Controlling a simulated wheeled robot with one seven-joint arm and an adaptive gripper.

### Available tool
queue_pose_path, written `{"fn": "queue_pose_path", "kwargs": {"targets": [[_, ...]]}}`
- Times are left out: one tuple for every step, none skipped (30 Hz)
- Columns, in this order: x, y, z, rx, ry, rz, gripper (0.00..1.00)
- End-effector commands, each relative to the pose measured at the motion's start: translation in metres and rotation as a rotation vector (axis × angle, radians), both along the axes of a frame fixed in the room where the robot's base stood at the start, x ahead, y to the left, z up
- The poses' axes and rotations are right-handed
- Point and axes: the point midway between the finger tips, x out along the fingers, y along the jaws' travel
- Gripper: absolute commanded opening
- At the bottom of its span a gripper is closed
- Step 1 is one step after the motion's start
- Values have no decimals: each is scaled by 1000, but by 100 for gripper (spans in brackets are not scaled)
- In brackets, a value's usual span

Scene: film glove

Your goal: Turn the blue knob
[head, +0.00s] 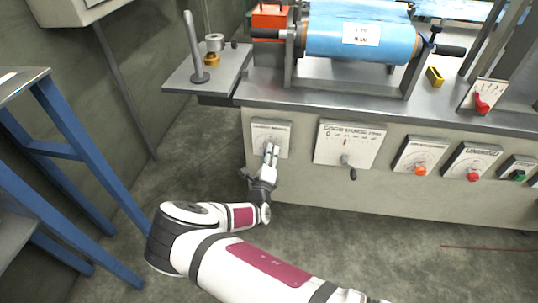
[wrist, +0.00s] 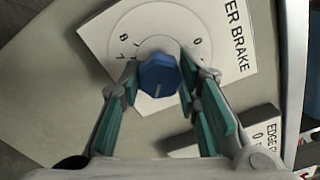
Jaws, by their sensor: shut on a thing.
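The blue knob (wrist: 158,76) sits on a white dial plate (wrist: 118,28) marked "ER BRAKE" in the wrist view. The knob has a light pointer line toward the bottom of the picture. My gripper (wrist: 160,84) has one green-padded finger on each side of the knob and is shut on it. In the head view my gripper (head: 271,150) is at the leftmost dial plate (head: 285,129) on the machine front. The knob itself is hidden there behind the fingers.
To the right on the machine front are a lever plate (head: 352,136), an orange knob (head: 420,170), a red knob (head: 472,174) and a green one (head: 518,175). A blue film roll (head: 335,34) lies above. A blue-legged stand (head: 60,150) is at the left.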

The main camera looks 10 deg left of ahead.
Motion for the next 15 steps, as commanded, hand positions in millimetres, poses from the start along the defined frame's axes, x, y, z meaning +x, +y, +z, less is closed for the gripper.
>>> {"fn": "queue_pose_path", "kwargs": {"targets": [[0,0,0,-14,1,-1,2],[0,0,0,-21,1,-1,2],[0,0,0,-30,2,0,2],[0,0,0,-36,3,0,2],[0,0,0,-40,3,0,2],[0,0,0,-44,3,0,2],[0,0,0,-47,3,0,2],[0,0,0,-49,3,0,2],[0,0,0,-51,3,0,2],[0,0,0,-52,3,0,2],[0,0,0,-53,3,0,2],[0,0,0,-53,3,0,2],[0,0,0,-53,3,0,2],[0,0,0,-53,3,0,2],[0,0,0,-53,3,0,2]]}}
